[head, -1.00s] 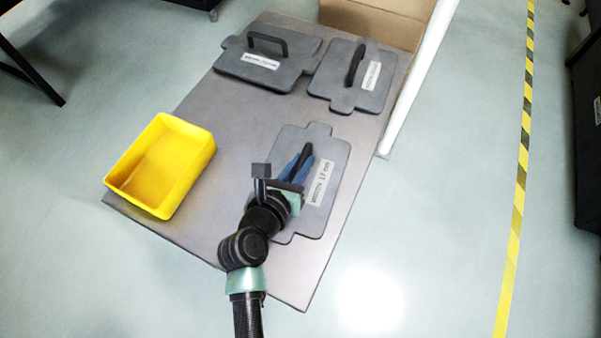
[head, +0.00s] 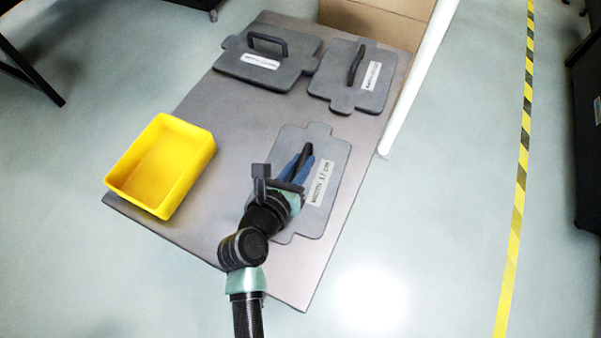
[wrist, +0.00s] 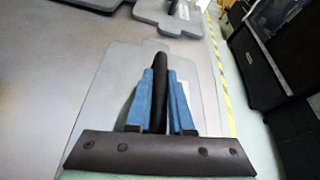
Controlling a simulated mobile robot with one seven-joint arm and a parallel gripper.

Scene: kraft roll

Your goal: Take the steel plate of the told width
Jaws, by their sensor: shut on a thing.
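Three grey steel plates with black handles lie on the grey board. The nearest plate (head: 331,160) carries a white label that seems to read "WIDTH 17 cm", and it also shows in the wrist view (wrist: 105,90). My gripper (head: 301,170) is over this plate, its blue fingers (wrist: 160,100) shut on the black handle from both sides. The back left plate (head: 285,77) and the back right plate (head: 345,92) have white labels too small to read. Whether the nearest plate touches the board is hard to tell.
A yellow bin (head: 160,165) stands on the left of the grey board (head: 215,110). A cardboard box (head: 375,22) and a long white tube (head: 420,75) are at the back right. Yellow-black tape (head: 520,180) runs along the floor at right.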

